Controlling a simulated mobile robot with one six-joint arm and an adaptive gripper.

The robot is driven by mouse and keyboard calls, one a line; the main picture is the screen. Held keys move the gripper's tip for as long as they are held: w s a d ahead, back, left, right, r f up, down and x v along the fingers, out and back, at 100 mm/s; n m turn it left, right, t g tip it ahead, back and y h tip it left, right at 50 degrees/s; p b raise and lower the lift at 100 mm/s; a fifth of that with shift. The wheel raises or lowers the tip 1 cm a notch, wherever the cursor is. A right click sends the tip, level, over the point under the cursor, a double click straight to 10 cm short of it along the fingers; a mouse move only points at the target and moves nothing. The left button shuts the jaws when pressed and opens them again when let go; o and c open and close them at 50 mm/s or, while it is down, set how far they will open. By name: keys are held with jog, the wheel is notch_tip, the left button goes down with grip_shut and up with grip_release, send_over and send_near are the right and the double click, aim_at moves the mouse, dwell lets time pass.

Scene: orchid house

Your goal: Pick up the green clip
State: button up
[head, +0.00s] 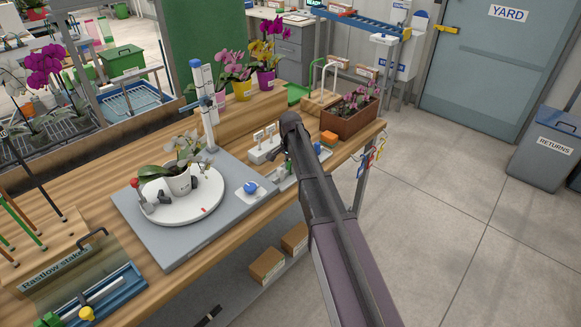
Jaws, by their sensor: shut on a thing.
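My arm reaches over the far part of the wooden bench, and my gripper (282,155) hangs from its end, pointing down, mostly hidden by my wrist and forearm. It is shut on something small. A small patch of green (288,165) shows at the fingertips, which fits the green clip, but its shape is too small and covered to make out. The fingers are low over a shallow grey tray (288,183) on the bench. I cannot tell whether the held thing touches the tray.
A white holder (263,151) with upright pieces stands just left of my gripper. A white orchid in a pot (178,182) stands on a round turntable (170,212). A blue knob (250,187) is nearby.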

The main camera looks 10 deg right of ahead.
jog(key=shift+r, duration=0.15)
notch_tip(320, 180, up, 3)
jog(key=p, duration=0.3)
jog(key=shift+f, duration=0.2)
jog(key=s+a+r+p, duration=0.1)
jog(key=s+r+p, duration=0.1)
jog(key=s, duration=1.4)
jog(key=shift+a, duration=0.35)
grip_shut()
jog(key=shift+r, duration=0.3)
